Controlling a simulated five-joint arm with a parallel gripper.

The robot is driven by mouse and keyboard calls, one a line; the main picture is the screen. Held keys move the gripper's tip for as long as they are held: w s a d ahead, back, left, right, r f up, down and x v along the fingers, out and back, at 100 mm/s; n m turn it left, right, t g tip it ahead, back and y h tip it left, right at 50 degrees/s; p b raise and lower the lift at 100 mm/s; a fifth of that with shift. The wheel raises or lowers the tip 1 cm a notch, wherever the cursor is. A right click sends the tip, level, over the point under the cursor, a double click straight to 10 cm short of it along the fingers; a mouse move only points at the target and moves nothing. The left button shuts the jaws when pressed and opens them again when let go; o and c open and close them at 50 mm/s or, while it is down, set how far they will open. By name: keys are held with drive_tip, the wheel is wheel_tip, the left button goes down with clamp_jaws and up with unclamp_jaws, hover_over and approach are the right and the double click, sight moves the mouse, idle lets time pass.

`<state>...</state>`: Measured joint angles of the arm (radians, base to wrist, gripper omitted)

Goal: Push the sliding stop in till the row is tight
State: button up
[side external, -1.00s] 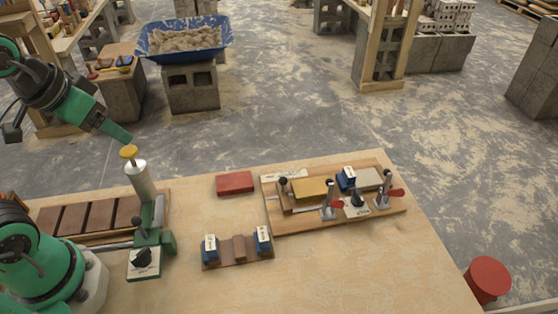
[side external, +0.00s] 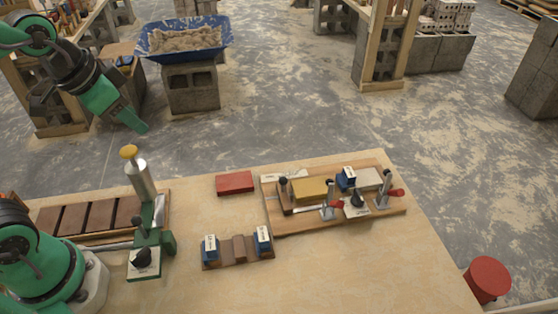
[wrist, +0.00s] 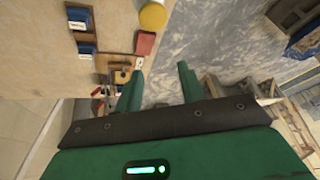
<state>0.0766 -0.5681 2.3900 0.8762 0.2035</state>
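My gripper (side external: 143,127) is in the air at the left, above and beyond the yellow-capped metal cylinder (side external: 143,182). In the wrist view its two green fingers (wrist: 160,85) are apart with nothing between them. A row of brown tiles (side external: 87,217) lies in a wooden tray at the left, with a metal rod and green bracket (side external: 160,241) at its right end. On a wooden board (side external: 285,222) at the right, an upright wooden piece with a black knob (side external: 283,190) stands left of a yellow block (side external: 310,189). I cannot tell which piece is the sliding stop.
The board also holds a blue block (side external: 346,179), a grey block (side external: 367,179) and red-handled clamps (side external: 330,206). A red block (side external: 234,183) and a small rack with blue end blocks (side external: 238,249) lie nearby. The table front right is bare.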

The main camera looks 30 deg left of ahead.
drive_tip(key=w+d+f+m, duration=0.1)
drive_tip(key=w+d+m, duration=0.3)
drive_tip(key=w+m, duration=0.15)
drive_tip(key=m+g, duration=0.3)
drive_tip(key=m, duration=0.9)
hover_over(283, 178)
drive_tip(key=s, duration=0.1)
wheel_tip(283, 178, down, 13)
drive_tip(key=shift+s+r+h, duration=0.1)
drive_tip(key=shift+s+h, duration=0.05)
drive_tip(key=shift+h, duration=0.15)
drive_tip(key=shift+w+f, duration=0.25)
drive_tip(key=shift+f, duration=1)
drive_tip(key=shift+w+f, duration=0.2)
drive_tip(key=shift+f, duration=1.1)
drive_tip(key=shift+w+f, duration=0.25)
drive_tip(key=shift+f, duration=1)
drive_tip(key=shift+c, duration=0.2)
drive_tip(key=shift+d, duration=0.1)
drive_tip(key=c, duration=0.8)
